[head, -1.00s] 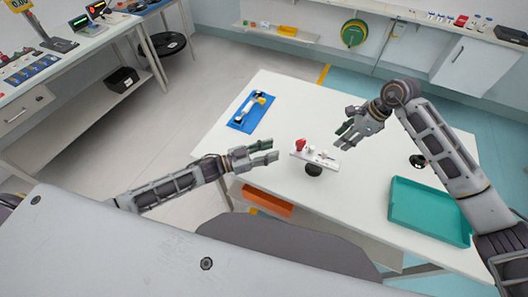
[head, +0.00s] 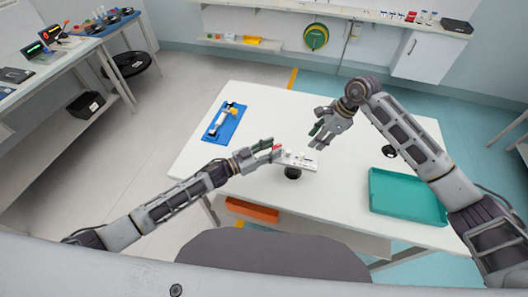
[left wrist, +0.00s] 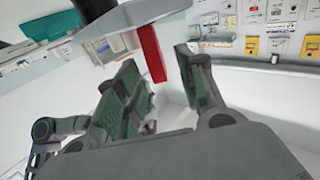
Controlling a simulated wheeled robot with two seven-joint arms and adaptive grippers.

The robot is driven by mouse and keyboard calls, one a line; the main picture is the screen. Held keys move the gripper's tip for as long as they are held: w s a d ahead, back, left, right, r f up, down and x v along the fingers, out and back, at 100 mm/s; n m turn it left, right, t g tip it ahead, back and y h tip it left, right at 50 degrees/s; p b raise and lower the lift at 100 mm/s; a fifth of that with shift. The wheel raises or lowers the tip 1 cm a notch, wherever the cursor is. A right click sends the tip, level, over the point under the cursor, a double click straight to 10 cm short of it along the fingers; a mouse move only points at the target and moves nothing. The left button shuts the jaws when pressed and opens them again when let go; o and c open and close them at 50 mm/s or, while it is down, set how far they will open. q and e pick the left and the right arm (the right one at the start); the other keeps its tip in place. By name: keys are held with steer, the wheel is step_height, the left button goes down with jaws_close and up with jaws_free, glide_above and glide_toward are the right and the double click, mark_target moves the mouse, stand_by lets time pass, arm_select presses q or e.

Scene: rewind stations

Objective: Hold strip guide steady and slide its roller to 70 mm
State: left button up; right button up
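The strip guide (head: 297,160) is a white bar on a dark round foot (head: 292,173), standing on the white table. Its red part (head: 277,147) is at the bar's left end. In the left wrist view the red part (left wrist: 150,50) stands between my fingers, with a gap to the right finger. My left gripper (head: 270,152) is open at that left end; it also shows in the left wrist view (left wrist: 168,88). My right gripper (head: 317,137) is open and empty, above and just right of the guide. The roller is too small to make out clearly.
A teal tray (head: 408,218) lies at the table's right front. A blue mat (head: 213,133) with a white and yellow part lies at the left. A small black round item (head: 389,151) is behind the tray. An orange bin (head: 251,210) sits below the tabletop. The table's back middle is clear.

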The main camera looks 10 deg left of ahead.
mark_target(303, 154)
arm_select(q)
steer(key=shift+w+d, duration=0.35)
steer(key=shift+d, duration=0.15)
jaws_close()
arm_select(e)
steer(key=shift+o, duration=0.5)
steer(key=shift+r, duration=0.1)
steer(key=shift+s+d+r+m+t+y, duration=0.15)
steer(key=shift+s+d+r+m, duration=0.15)
steer(key=shift+r, duration=0.2)
steer(key=shift+s+d+r+m+t+y, duration=0.1)
steer(key=shift+d+r+m+t+y, duration=0.1)
steer(key=shift+r+m, duration=0.25)
steer(key=shift+f, duration=0.15)
steer(key=shift+x, duration=5.9)
